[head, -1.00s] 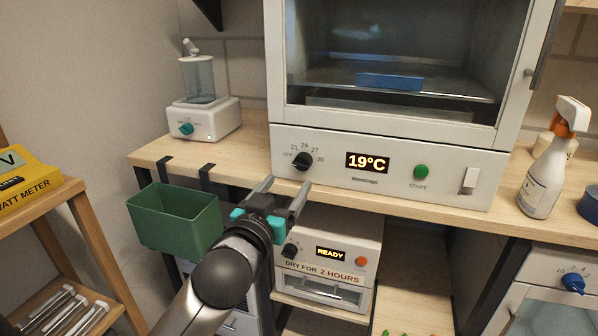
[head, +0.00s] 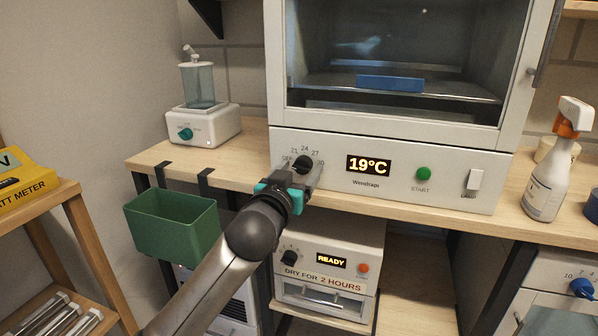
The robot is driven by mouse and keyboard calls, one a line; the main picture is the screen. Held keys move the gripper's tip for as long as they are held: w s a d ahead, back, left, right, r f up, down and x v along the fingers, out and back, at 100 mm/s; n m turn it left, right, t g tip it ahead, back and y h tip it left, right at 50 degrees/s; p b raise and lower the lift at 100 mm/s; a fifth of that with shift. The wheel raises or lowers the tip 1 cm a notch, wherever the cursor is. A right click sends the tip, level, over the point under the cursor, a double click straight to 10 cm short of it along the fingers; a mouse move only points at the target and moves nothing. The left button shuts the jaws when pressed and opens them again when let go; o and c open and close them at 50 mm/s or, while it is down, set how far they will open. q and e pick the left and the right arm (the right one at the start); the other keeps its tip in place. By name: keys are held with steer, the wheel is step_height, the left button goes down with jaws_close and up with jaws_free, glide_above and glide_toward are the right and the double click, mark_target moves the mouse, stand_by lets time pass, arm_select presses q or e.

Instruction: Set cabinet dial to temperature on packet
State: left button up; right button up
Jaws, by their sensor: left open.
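The white cabinet (head: 400,195) stands on the wooden bench, with a black dial (head: 303,163) at the left of its front panel. Marks 21, 24 and 27 show around the dial; OFF and 30 are partly covered by my gripper. The cabinet display (head: 368,166) reads 19°C. My left gripper (head: 302,172) is open, its fingers on either side of the dial; I cannot tell whether they touch it. A green START button (head: 424,173) and a white switch (head: 473,182) are to the right. No packet is visible. My right gripper is not in view.
Below the bench is a smaller dryer (head: 325,275) with a READY display. A green bin (head: 172,222) hangs at the bench's left edge. A white device with a clear cylinder (head: 204,124) and a spray bottle (head: 548,170) stand on the bench.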

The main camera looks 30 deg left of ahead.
arm_select(q)
steer(key=shift+c, duration=0.3)
jaws_close()
stand_by(0.3)
steer(key=m+p, duration=0.4)
steer(key=p, duration=0.1)
steer(key=shift+r, duration=0.1)
steer(key=m+p, duration=0.2)
steer(key=shift+m+p, duration=0.35)
steer(key=shift+m, duration=0.05)
steer(key=shift+m+p, duration=0.45)
steer(key=shift+m, duration=0.25)
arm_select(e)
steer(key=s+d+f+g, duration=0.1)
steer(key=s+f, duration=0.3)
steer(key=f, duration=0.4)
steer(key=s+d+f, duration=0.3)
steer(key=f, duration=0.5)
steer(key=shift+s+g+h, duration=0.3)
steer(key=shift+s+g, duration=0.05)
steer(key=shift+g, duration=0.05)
